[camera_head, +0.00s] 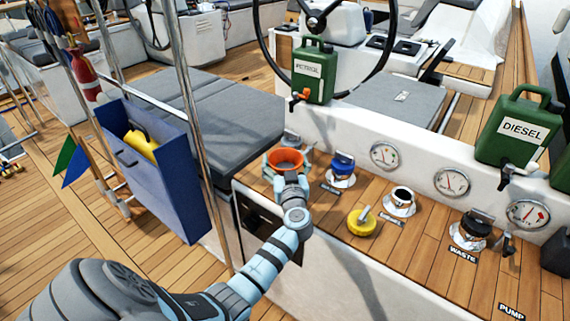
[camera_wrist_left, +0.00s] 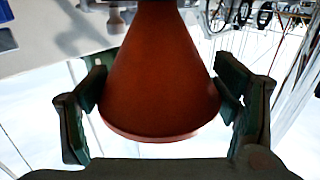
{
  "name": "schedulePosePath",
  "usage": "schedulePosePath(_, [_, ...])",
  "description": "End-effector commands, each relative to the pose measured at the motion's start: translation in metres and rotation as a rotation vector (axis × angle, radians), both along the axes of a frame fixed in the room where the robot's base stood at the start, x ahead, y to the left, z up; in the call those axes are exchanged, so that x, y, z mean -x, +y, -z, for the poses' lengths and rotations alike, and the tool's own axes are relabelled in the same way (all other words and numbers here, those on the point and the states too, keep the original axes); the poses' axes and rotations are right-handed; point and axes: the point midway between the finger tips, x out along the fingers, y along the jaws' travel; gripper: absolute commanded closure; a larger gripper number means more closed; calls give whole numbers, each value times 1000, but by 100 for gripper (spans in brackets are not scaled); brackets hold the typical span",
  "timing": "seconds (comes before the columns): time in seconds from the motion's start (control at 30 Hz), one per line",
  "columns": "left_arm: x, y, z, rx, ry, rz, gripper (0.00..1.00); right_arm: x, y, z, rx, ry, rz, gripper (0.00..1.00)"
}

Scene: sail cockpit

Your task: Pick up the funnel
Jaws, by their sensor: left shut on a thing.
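The orange-red funnel (camera_head: 287,158) is at the left end of the wooden counter in the head view. My left gripper (camera_head: 286,170) is around it and shut on it. In the left wrist view, the funnel (camera_wrist_left: 158,85) fills the middle, its wide rim toward the palm. The two fingers of my left gripper (camera_wrist_left: 160,100) press on its opposite sides near the rim. Its narrow end is cut off at the top of that view. My right gripper shows in neither view.
A blue-capped filler (camera_head: 342,168), a yellow cap (camera_head: 361,222) and an open filler (camera_head: 400,200) stand right of the funnel. A petrol can (camera_head: 313,70) is behind it, a diesel can (camera_head: 517,127) far right. A steel post (camera_head: 192,120) and blue box (camera_head: 160,170) stand left.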

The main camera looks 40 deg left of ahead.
Motion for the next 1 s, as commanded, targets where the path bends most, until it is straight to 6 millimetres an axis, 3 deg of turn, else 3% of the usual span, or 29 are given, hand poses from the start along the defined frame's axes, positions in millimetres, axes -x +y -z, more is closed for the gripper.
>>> schedulePosePath(0.17, [0, 0, -35, -2, -6, 1, 48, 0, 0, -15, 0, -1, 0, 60])
schedulePosePath(0.5, [0, 0, -153, -1, -9, 2, 48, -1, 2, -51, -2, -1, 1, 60])
schedulePosePath(0.6, [0, 0, -177, -2, -7, 2, 48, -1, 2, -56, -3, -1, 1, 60])
schedulePosePath(1.0, [0, 0, -228, -2, -2, 1, 48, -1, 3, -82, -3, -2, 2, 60])
